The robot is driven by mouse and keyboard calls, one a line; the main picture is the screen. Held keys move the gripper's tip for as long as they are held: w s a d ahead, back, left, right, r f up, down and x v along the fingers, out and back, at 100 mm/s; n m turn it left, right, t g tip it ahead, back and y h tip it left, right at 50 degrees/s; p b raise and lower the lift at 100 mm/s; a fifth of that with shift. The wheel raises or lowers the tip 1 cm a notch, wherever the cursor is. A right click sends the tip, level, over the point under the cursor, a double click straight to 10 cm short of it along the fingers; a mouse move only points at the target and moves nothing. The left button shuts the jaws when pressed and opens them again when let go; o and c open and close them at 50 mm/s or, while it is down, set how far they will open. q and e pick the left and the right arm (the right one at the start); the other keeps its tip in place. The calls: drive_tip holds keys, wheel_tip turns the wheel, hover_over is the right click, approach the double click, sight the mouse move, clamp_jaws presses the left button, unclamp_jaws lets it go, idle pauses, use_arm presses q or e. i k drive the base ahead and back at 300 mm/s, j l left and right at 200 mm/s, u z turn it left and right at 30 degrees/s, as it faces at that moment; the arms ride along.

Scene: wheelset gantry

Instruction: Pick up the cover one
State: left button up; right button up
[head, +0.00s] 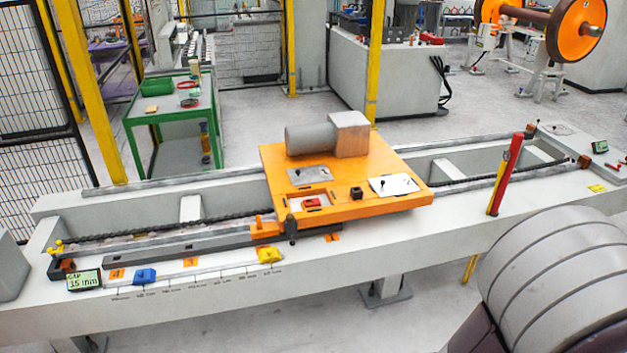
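An orange carriage (350,212) sits across the grey gantry bed. Two flat plates that could be covers lie on its top. One is a grey plate (322,175) with a small dark knob, just behind a rectangular opening. The other is a white plate (380,188) with a dark knob, near the carriage's right edge. A red part (311,203) shows in the opening. Neither of my grippers is in view.
A grey motor housing (310,138) stands at the carriage's back. A red and yellow post (508,173) rises from the bed to the right. A blue block (145,276) and a yellow block (269,255) sit along the front scale. A green table (172,108) stands behind.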

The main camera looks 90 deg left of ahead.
sight(314, 174)
drive_tip(key=u, duration=2.95)
drive_tip(key=z, duration=0.35)
drive_tip(key=i+j+z, duration=0.15)
drive_tip(key=j+z, duration=0.2)
drive_tip(key=i+j+z, duration=0.15)
drive_tip(key=j+z, duration=0.6)
drive_tip(key=i+j+z, duration=0.1)
drive_tip(key=j+z, duration=0.25)
drive_tip(key=i+j+z, duration=0.1)
drive_tip(key=j, duration=0.7)
drive_tip(key=i+j, duration=0.15)
drive_tip(key=j, duration=0.65)
drive_tip(key=i+j+z, duration=0.15)
drive_tip(key=j, duration=0.65)
